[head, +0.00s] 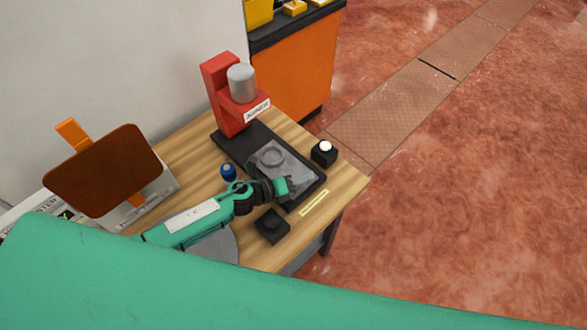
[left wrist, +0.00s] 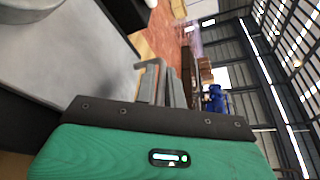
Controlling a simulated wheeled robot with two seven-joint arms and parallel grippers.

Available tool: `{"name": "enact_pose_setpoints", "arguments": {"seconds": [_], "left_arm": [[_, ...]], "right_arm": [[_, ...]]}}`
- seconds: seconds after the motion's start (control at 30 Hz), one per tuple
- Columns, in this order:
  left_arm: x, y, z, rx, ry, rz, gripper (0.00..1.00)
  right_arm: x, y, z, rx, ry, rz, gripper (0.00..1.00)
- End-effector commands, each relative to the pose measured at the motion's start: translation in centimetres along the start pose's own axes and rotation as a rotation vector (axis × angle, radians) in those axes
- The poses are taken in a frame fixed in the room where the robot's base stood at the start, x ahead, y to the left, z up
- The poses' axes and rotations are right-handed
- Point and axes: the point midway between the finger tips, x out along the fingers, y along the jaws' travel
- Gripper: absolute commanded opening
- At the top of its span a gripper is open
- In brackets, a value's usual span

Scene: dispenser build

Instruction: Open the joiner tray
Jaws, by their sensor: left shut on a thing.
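The joiner is a red press (head: 221,97) with a silver cylinder (head: 242,82) and a label, on a black base (head: 236,139) on the wooden table. Its grey joiner tray (head: 290,162), with a round ring on top, lies on the base in front of the red column, clear of the cylinder. My left gripper (head: 284,187) is at the tray's front end, shut on what appears to be its handle; the fingers partly hide it. In the left wrist view my grey fingers (left wrist: 165,85) are close together beside the grey tray surface (left wrist: 70,50). My right gripper is not in view.
A black box with a white button (head: 324,152) stands right of the base. A blue knob-like item (head: 228,171) and a small black block (head: 271,226) are near my left arm. A yellow strip (head: 314,203) marks the table near its right edge. A brown panel (head: 105,170) stands left.

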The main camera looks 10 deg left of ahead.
Motion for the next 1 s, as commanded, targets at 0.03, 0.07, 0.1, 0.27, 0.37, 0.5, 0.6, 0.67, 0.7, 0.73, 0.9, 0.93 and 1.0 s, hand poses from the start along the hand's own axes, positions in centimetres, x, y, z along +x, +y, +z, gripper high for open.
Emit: {"name": "enact_pose_setpoints", "arguments": {"seconds": [0.03,0.07,0.1,0.27,0.37,0.5,0.6,0.67,0.7,0.73,0.9,0.93,1.0], "left_arm": [[0.3,-1.1,-1.1,-0.006,0.002,-0.002,0.0],[0.6,-1.4,-1.7,-0.005,0.003,-0.002,0.0],[0.8,-1.9,-2.3,-0.004,0.002,-0.001,0.0],[1.4,-3.0,-4.2,-0.003,0.001,0.001,0.0],[1.6,-3.2,-4.5,-0.002,0.0,0.001,0.0],[1.6,-3.1,-4.5,-0.002,0.0,0.001,0.0],[1.6,-3.1,-4.4,-0.002,0.0,0.001,0.0],[1.6,-3.1,-4.4,-0.001,0.0,0.001,0.2],[1.6,-3.1,-4.4,-0.001,0.0,0.001,0.28],[1.6,-3.1,-4.4,-0.001,0.0,0.001,0.31],[1.6,-3.1,-4.4,0.0,0.0,0.001,0.31],[1.6,-3.1,-4.4,0.0,0.0,0.001,0.31],[1.5,-3.2,-4.4,0.0,0.0,0.001,0.31]], "right_arm": [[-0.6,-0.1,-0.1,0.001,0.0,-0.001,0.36],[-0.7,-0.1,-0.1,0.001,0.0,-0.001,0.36],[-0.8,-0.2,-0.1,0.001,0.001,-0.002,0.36],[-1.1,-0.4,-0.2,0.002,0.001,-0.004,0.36],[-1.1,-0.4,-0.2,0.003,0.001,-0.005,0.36],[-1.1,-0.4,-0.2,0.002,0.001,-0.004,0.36],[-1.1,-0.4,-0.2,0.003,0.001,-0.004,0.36],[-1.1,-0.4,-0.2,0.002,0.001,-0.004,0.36],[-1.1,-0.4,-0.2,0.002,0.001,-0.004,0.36],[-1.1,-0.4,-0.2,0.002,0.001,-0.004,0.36],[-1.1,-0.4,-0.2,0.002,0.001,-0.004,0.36],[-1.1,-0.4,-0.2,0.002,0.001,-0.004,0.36],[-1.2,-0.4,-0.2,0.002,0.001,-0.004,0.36]]}}
